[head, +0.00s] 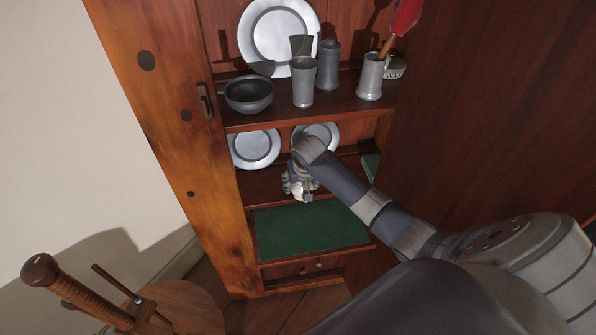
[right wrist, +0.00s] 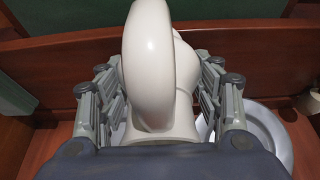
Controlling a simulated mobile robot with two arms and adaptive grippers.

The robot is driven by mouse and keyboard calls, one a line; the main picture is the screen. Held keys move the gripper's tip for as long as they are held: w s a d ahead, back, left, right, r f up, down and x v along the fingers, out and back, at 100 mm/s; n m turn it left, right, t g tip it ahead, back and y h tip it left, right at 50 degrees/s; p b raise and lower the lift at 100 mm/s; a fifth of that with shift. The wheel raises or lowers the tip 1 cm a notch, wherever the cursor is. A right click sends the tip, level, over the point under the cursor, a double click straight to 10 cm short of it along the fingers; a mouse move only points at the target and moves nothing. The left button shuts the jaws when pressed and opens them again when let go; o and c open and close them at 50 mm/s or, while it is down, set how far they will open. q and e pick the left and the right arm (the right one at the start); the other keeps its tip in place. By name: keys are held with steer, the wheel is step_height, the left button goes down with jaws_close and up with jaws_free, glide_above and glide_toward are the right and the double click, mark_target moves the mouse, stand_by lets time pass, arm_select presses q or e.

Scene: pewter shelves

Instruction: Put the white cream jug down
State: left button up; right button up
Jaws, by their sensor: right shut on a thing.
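The white cream jug (right wrist: 155,75) fills the middle of the right wrist view, its pale handle side facing the camera. My right gripper (right wrist: 160,98) is shut on it, with fingers on both sides. In the head view my right gripper (head: 299,184) is at the lower shelf (head: 262,184) of the wooden cabinet, in front of the plates. Only a small white part of the jug (head: 301,196) shows there, below the gripper. Whether the jug's base touches the shelf is hidden. My left gripper is not in view.
A pewter plate (head: 254,149) leans on the left of the lower shelf, another (head: 321,131) behind my arm. A green surface (head: 310,229) lies below and in front. The upper shelf holds a bowl (head: 248,95), a tumbler (head: 303,82) and a mug (head: 370,78).

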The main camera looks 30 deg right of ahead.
steer(key=shift+w+d, duration=0.2)
steer(key=shift+w, duration=0.45)
steer(key=shift+w+d, duration=0.1)
steer(key=shift+w, duration=0.15)
steer(key=w, duration=0.1)
steer(key=w+d, duration=0.1)
steer(key=shift+w+d, duration=0.1)
steer(key=shift+w, duration=0.3)
steer(key=shift+f, duration=0.25)
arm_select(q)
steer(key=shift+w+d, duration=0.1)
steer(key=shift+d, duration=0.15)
